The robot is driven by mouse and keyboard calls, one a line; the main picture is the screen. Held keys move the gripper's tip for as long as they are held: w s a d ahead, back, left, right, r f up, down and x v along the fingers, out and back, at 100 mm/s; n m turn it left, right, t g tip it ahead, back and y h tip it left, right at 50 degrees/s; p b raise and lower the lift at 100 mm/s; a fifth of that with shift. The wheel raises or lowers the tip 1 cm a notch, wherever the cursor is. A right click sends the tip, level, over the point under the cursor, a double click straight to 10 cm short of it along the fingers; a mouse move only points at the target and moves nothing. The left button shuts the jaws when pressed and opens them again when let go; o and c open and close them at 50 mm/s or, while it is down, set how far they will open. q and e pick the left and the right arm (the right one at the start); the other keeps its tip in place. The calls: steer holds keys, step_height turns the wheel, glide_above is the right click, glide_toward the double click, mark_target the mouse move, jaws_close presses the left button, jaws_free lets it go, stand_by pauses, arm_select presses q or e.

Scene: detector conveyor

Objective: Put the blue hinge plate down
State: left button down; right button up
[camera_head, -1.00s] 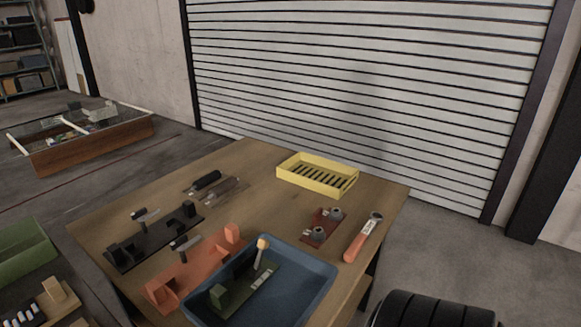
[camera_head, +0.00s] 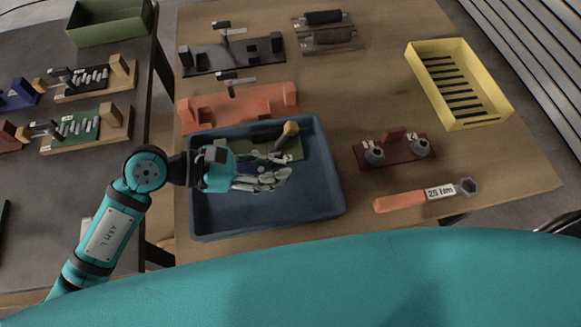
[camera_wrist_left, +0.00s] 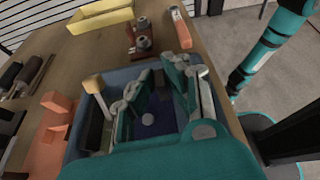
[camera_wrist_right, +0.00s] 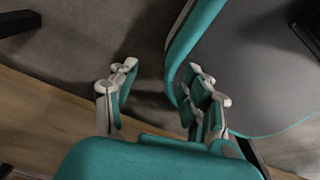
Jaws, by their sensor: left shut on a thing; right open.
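My left gripper (camera_head: 264,179) reaches in from the left over the blue tray (camera_head: 333,190) and is shut on the blue hinge plate. In the left wrist view the dark blue plate (camera_wrist_left: 152,124) shows between the fingers, largely covered by them. I cannot tell whether it touches the tray or the fixture. A dark green fixture (camera_head: 292,150) with a wooden-knobbed lever (camera_head: 289,130) stands in the tray beside the fingers and is partly hidden. My right gripper (camera_wrist_right: 160,85) shows only in its own wrist view, open and empty, with grey floor below.
An orange fixture (camera_head: 240,108) and a black fixture (camera_head: 235,57) lie behind the tray. To its right are a dark red stand with knobs (camera_head: 394,150), an orange-handled wrench (camera_head: 425,195) and a yellow slotted tray (camera_head: 460,85). The tray's front part is bare.

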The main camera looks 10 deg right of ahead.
arm_select(q)
glide_above(275, 197)
step_height(275, 197, down, 6)
steer(key=shift+f, duration=0.1)
step_height(275, 197, down, 2)
steer(key=shift+d+f, duration=0.1)
steer(key=shift+f, duration=0.6)
arm_select(e)
steer(key=shift+a+r, duration=0.3)
steer(key=shift+a, duration=0.1)
arm_select(q)
steer(key=shift+f, duration=0.1)
steer(key=c, duration=1.3)
jaws_free()
steer(key=shift+c, duration=0.2)
arm_select(e)
steer(key=shift+f, duration=0.1)
